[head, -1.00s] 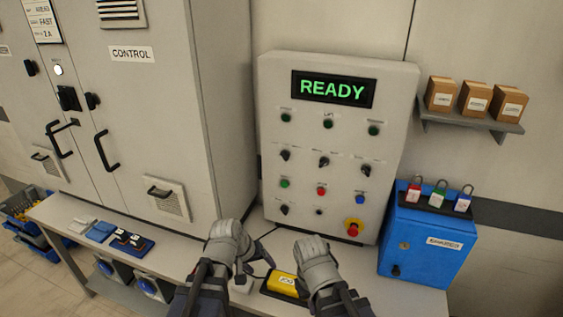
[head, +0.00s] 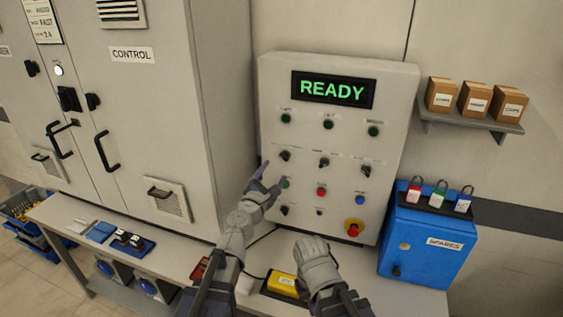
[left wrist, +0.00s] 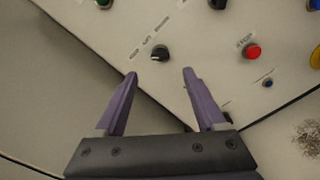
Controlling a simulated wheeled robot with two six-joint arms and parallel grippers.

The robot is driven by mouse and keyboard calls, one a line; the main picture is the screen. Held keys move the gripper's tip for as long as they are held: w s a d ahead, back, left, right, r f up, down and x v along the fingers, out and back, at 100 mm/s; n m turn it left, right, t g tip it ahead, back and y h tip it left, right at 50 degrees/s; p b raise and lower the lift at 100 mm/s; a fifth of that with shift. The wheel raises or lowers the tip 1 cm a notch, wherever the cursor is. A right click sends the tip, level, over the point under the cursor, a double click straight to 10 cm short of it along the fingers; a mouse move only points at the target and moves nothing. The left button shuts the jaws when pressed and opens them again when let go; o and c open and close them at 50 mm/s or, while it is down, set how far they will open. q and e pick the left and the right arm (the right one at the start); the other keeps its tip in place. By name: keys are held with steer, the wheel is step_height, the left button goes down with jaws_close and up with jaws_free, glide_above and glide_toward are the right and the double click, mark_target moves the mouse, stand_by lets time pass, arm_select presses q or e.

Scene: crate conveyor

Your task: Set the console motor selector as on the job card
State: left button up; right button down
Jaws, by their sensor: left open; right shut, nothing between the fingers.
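The grey console (head: 345,130) has a row of black selectors: left (head: 285,155), middle (head: 323,162) and right (head: 366,170). Another selector (head: 284,210) is at lower left. Their labels are too small to read. My left gripper (head: 270,177) is open and empty, just below and left of the upper-left selector. In the left wrist view that selector (left wrist: 160,53) lies just beyond the gap between the fingertips (left wrist: 160,73), not between them. My right gripper (head: 312,248) is shut and empty below the console. The job card (head: 43,20) at upper left shows "FAST" and "2 A"; its top line is unclear.
The display (head: 332,90) reads READY. A green button (head: 286,184), a red button (head: 321,191) and a red-and-yellow stop button (head: 353,228) are close by. The grey control cabinet (head: 225,120) bounds the left side; a blue box (head: 425,240) stands at right.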

mark_target(283, 158)
arm_select(q)
steer(key=shift+x, duration=3.95)
jaws_close()
